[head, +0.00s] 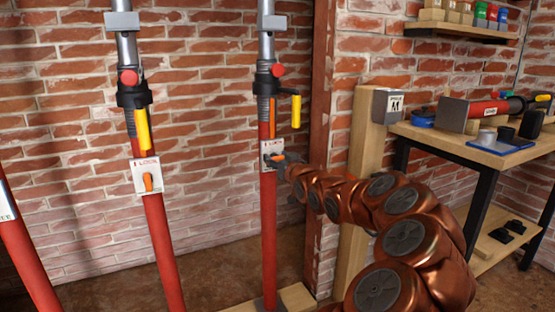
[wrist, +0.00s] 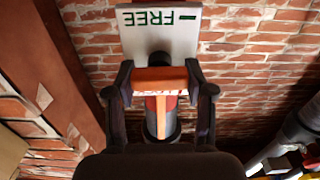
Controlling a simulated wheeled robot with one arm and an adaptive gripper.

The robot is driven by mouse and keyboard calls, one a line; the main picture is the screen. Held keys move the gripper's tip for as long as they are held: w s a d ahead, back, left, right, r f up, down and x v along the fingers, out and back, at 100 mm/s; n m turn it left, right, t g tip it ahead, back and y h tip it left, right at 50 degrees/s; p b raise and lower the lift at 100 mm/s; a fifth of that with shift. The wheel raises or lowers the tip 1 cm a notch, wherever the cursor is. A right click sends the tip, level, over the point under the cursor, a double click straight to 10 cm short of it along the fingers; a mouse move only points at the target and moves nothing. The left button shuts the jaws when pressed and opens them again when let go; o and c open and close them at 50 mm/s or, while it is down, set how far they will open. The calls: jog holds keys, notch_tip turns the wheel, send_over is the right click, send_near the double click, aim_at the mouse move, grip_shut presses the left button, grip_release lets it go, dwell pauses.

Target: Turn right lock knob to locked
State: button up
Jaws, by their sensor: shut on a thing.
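The right prop (head: 269,220) is a red upright tube with a white lock plate (head: 266,148) bearing red lettering. My gripper (head: 276,160) is at this plate and hides most of its knob in the head view. In the wrist view, the orange knob (wrist: 160,78) lies crosswise between the two dark fingers of my gripper (wrist: 158,84), which are shut on it. Past the knob, part of the plate (wrist: 160,30) shows the green word FREE upside down. The red lettering does not show clearly in the wrist view.
A yellow handle (head: 296,111) sticks out above the right plate. A wooden post (head: 366,130) and a workbench (head: 455,142) stand at the right. A brick wall is behind.

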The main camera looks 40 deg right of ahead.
jog(key=shift+f, duration=0.1)
jog(key=n+b, duration=0.1)
jog(key=n, duration=0.3)
jog(key=shift+f+b, duration=0.15)
jog(key=shift+b, duration=0.25)
jog(key=n+b, duration=0.2)
jog(key=n, duration=0.2)
jog(key=shift+a, duration=0.1)
jog(key=n+b, duration=0.2)
jog(key=n, duration=0.3)
jog(key=shift+f, duration=0.15)
jog(key=n+b, duration=0.2)
jog(key=n, duration=0.2)
jog(key=shift+a+n, duration=0.1)
jog(key=shift+n, duration=0.2)
jog(key=shift+b, duration=0.3)
jog(key=o, duration=1.2)
